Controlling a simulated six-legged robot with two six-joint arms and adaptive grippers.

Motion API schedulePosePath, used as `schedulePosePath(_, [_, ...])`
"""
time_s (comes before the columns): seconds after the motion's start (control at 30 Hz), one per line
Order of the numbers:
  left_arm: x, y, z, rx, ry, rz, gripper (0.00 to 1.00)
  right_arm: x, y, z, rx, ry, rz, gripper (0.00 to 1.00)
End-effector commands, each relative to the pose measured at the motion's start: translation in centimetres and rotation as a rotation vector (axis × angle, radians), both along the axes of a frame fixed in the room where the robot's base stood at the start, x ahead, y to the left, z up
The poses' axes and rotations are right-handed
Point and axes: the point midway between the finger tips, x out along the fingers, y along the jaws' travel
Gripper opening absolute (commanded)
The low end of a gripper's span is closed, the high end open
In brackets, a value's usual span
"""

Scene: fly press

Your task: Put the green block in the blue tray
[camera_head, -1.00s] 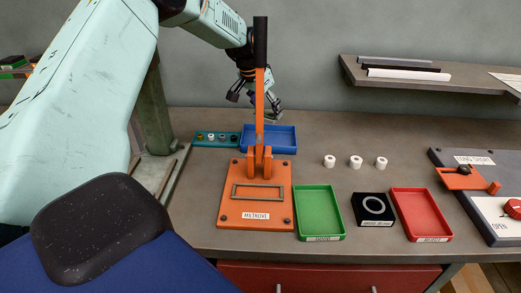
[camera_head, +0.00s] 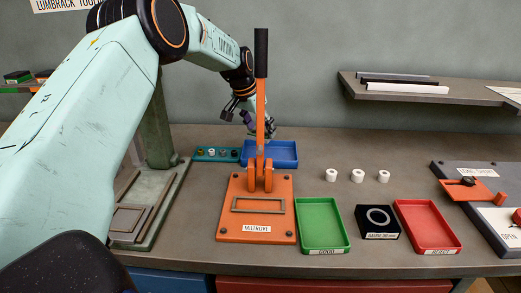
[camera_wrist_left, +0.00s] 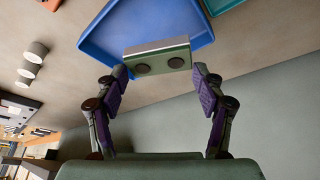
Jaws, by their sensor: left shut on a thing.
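The green block (camera_wrist_left: 158,60), grey-green with two dark round marks on its face, is between the fingertips of my left gripper (camera_wrist_left: 160,78) in the left wrist view. The gripper is shut on it, one finger at each side. The blue tray (camera_wrist_left: 95,38) lies behind and below the block there. In the head view the blue tray (camera_head: 283,163) stands on the bench behind the orange press, and my left gripper (camera_head: 258,122) is above it, partly hidden by the press lever. My right gripper is not in view.
The orange press (camera_head: 230,218), with its upright lever (camera_head: 260,100), stands in front of the blue tray. A teal strip (camera_head: 200,154) lies left of the tray. White cylinders (camera_head: 357,176), a green tray (camera_head: 320,245) and a red tray (camera_head: 428,245) are to the right.

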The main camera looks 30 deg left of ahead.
Motion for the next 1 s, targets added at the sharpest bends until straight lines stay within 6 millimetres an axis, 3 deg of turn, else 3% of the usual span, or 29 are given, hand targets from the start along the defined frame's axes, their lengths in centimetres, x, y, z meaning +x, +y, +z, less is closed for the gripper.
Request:
schedulePosePath(0.5, [-0.3,0.2,-5.7,-0.001,0.000,0.004,0.23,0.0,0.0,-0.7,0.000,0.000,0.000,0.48])
schedulePosePath(0.73, [-0.3,0.2,-5.9,0.000,-0.003,0.004,0.23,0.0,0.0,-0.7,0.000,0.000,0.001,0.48])
schedulePosePath(0.77, [-0.3,0.1,-6.0,0.001,-0.001,0.004,0.71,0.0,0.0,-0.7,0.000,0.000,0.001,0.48])
schedulePosePath(0.87, [-0.3,0.1,-6.0,0.001,-0.001,0.004,0.78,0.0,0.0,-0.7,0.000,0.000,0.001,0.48])
schedulePosePath(1.0, [-0.3,0.1,-5.9,0.001,-0.002,0.004,0.78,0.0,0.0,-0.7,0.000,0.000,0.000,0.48])
